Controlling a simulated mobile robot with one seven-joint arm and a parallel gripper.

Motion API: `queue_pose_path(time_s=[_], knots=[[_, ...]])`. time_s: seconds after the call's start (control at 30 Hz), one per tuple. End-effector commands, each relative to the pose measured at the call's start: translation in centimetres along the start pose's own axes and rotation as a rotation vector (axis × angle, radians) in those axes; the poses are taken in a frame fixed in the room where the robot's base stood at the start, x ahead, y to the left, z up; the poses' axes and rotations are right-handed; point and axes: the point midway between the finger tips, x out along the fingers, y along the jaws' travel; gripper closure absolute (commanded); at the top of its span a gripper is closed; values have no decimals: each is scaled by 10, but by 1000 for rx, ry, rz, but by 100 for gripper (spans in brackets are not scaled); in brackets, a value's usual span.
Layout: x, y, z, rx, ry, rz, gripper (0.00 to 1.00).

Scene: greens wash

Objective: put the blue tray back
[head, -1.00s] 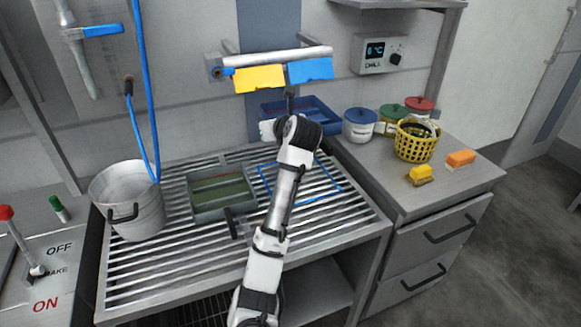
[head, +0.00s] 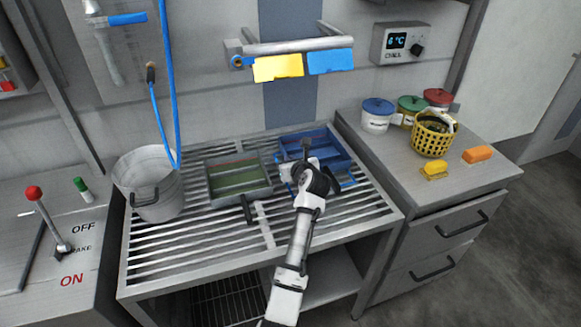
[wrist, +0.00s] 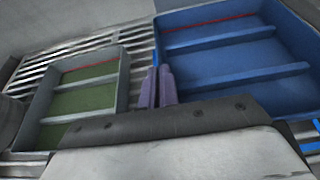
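The blue tray (head: 325,140) is an open box with dividers, at the back right of the slatted rack (head: 190,235). It lies over most of a blue outline (head: 349,183). I cannot tell whether its base touches the slats. In the wrist view the blue tray (wrist: 235,57) fills the upper right. My gripper (wrist: 158,87) has its two purple fingers close together on the tray's left wall, apparently pinching it. In the head view my gripper (head: 290,172) is at the tray's near left part, and my arm hides its front.
A grey tray with a green floor (head: 238,191) sits just left of the blue tray. A metal bucket (head: 150,190) stands at the rack's left. A rail with yellow (head: 278,67) and blue cloths hangs above. Jars and a yellow basket (head: 432,136) stand on the right counter.

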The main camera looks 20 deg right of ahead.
Motion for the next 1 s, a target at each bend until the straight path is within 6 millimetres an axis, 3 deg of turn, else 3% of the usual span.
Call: queue_pose_path(time_s=[0.2, 0.6, 0.8, 1.0], knots=[[10, 0, -27, 2, 2, 0, 100], [12, 0, -31, 0, 1, 0, 100], [13, 0, -32, 1, 2, 0, 76], [13, 0, -32, 1, 2, 0, 76]])
